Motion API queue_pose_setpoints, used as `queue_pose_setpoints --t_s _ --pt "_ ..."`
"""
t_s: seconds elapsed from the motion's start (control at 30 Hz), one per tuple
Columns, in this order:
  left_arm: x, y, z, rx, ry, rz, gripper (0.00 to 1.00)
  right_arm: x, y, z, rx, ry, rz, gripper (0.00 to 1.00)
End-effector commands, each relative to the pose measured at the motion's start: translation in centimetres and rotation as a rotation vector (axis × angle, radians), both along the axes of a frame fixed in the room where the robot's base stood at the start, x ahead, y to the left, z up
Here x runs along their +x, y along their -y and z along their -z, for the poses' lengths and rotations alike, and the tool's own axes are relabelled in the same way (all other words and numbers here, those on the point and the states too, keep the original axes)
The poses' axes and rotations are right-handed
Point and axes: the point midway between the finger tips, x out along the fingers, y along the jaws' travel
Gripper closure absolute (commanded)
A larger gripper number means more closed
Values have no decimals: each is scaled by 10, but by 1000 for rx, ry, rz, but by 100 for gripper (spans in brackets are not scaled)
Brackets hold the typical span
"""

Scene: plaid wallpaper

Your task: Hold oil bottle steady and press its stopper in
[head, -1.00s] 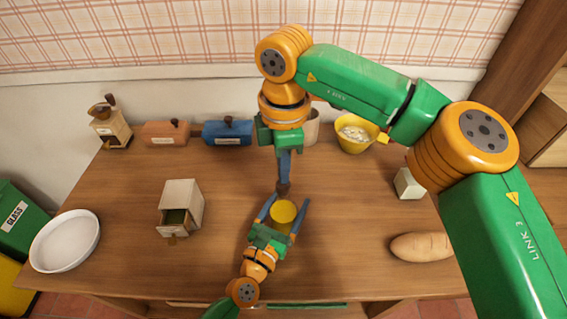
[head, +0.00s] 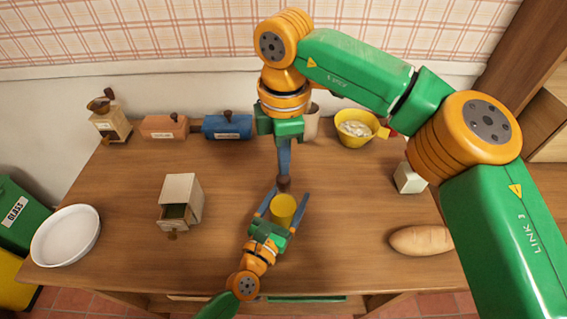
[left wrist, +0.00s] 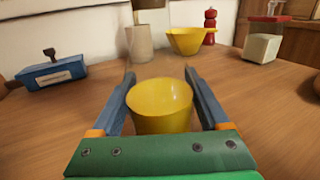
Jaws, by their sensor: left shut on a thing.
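The oil bottle (head: 283,208) is a yellow, upright cylinder standing near the front middle of the table. It also shows in the left wrist view (left wrist: 160,108), between the two blue fingers. My left gripper (head: 285,200) is shut on it, one finger along each side. My right gripper (head: 284,172) points straight down from above, just behind the bottle in the head view. At its fingertips is a small dark brown stopper (head: 284,184). No stopper sits on the bottle's top in the left wrist view. The exact gap between stopper and bottle cannot be told.
A small box with an open drawer (head: 182,195) stands left of the bottle. A blue box (head: 227,128), a cup (head: 312,122) and a yellow bowl (head: 355,128) line the back. A bread loaf (head: 420,240) lies right, a white dish (head: 65,236) left. Table around the bottle is clear.

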Motion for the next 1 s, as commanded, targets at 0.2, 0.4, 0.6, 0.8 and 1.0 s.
queue_pose_setpoints --t_s 0.2,0.4,0.6,0.8,1.0 --pt "0 0 0 0 -1 0 99 0 0 -19 1 3 1 100" --pt "0 0 0 0 -1 0 99 0 0 -36 1 3 0 100" --pt "0 0 0 0 -1 0 99 0 0 -49 0 1 0 100" --pt "0 0 0 0 -1 0 99 0 0 -50 0 0 -1 100" --pt "0 0 0 0 -1 0 11 0 0 -50 0 0 -1 100"
